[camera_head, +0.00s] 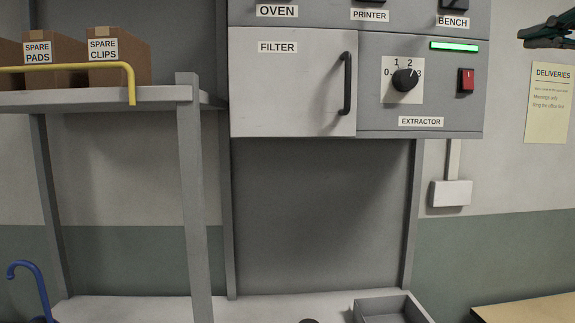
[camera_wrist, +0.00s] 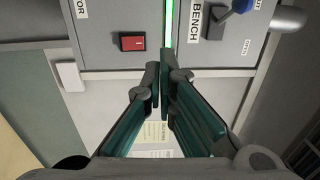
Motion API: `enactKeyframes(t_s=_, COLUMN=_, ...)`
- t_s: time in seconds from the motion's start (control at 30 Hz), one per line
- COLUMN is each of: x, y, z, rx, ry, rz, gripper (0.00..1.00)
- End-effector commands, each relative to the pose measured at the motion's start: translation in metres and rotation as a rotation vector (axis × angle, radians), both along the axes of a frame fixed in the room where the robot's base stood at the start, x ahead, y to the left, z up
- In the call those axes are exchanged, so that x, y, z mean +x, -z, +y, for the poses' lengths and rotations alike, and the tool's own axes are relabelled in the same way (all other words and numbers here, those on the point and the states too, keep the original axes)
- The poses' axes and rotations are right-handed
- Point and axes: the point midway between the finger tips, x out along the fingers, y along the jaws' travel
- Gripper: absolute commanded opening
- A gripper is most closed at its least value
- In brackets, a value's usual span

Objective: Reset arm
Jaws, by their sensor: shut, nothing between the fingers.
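My gripper (camera_head: 550,32) shows at the top right edge of the head view, in front of the wall and right of the grey control panel (camera_head: 369,96). In the wrist view its two green-sided fingers reach up the middle and their tips (camera_wrist: 159,72) meet, shut with nothing between them. Beyond the tips are the panel, a red rocker switch (camera_wrist: 131,41) and a lit green bar (camera_wrist: 168,22). Whether the fingertips touch the panel I cannot tell, but in the head view they appear beside it.
The panel carries a FILTER door with a dark handle (camera_head: 347,83), an extractor dial (camera_head: 404,80) and the red switch (camera_head: 466,80). A shelf (camera_head: 150,95) with cardboard boxes stands left. A grey tray (camera_head: 366,311) sits on the bench below. A DELIVERIES notice (camera_head: 549,103) hangs right.

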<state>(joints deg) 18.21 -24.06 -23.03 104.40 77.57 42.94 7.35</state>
Motion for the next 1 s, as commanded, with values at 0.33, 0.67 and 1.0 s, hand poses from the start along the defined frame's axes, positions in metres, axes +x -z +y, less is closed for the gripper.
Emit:
enactKeyframes(t_s=0.33, x=-0.001, y=0.130, z=0.111, rx=-0.327, ry=-0.248, rz=0.316, gripper=0.00)
enactKeyframes(t_s=0.67, x=-0.085, y=0.316, z=0.200, rx=-0.970, ry=-0.615, rz=0.702, gripper=0.00)
enactKeyframes(t_s=1.0, x=-0.147, y=0.398, z=0.191, rx=-1.428, ry=-0.789, rz=0.881, gripper=0.00)
